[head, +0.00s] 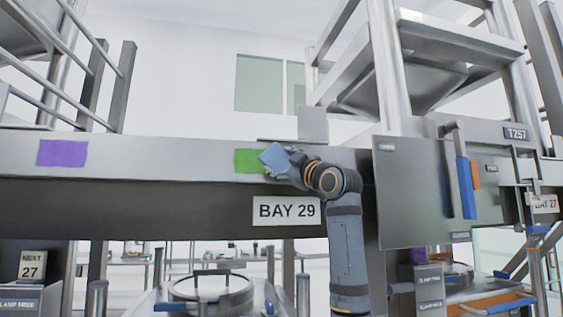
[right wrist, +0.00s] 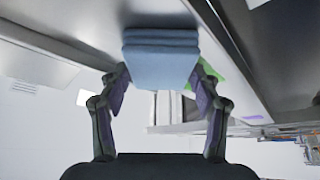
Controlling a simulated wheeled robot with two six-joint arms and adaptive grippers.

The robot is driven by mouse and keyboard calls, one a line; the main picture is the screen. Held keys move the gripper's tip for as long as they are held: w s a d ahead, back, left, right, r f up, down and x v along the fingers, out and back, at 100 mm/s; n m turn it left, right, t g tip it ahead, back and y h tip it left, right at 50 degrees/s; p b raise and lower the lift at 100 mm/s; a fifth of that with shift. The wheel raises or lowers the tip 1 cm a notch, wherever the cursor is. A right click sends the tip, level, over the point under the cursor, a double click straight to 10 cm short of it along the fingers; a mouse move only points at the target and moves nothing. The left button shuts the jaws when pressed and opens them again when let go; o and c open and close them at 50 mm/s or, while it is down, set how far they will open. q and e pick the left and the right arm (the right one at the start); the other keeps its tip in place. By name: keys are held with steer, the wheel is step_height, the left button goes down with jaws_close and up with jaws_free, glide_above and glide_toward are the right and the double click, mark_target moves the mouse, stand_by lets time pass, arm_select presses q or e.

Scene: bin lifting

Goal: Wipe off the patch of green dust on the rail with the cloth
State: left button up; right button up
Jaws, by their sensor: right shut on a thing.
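A green dust patch (head: 247,160) is on the front face of the grey rail (head: 190,157), above the BAY 29 sign. A folded blue cloth (head: 275,157) covers the right part of the patch. My right gripper (head: 292,163) is shut on the cloth, its arm reaching up from below. In the right wrist view the cloth (right wrist: 160,55) sits between the two fingers, against or close to the rail. A strip of the green patch (right wrist: 211,72) shows beside the cloth there. Whether the cloth touches the rail I cannot tell. My left gripper is not in view.
A purple patch (head: 62,153) is on the rail at the left. The BAY 29 sign (head: 286,210) hangs below my gripper. A grey panel (head: 408,195) with a blue handle stands right of my arm. The rail between the patches is clear.

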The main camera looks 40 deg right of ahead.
mark_target(261, 159)
steer(key=w+a, duration=0.1)
steer(key=a+p, duration=0.1)
steer(key=a, duration=0.1)
steer(key=shift+w, duration=0.4)
steer(key=shift+w+a, duration=0.2)
steer(key=shift+a, duration=0.1)
steer(key=shift+w+a+p, duration=0.2)
steer(key=shift+a+p, duration=0.1)
steer(key=shift+p, duration=0.1)
steer(key=shift+w+a+r+p, duration=0.1)
steer(key=shift+w+a+p, duration=0.25)
steer(key=shift+a, duration=0.2)
steer(key=shift+w+a+p, duration=0.25)
steer(key=shift+w+a, duration=0.05)
steer(key=shift+a, duration=0.25)
steer(key=shift+w+a, duration=0.2)
steer(key=shift+a, duration=0.05)
steer(key=shift+w+a+p, duration=0.3)
steer(key=shift+a+p, duration=0.15)
steer(key=shift+p, duration=0.05)
steer(key=shift+w+a+p, duration=0.25)
steer(key=shift+w+a, duration=0.15)
steer(key=shift+a, duration=0.25)
steer(key=shift+w+a+p, duration=0.25)
steer(key=shift+w+a, duration=0.1)
steer(key=shift+a, duration=0.25)
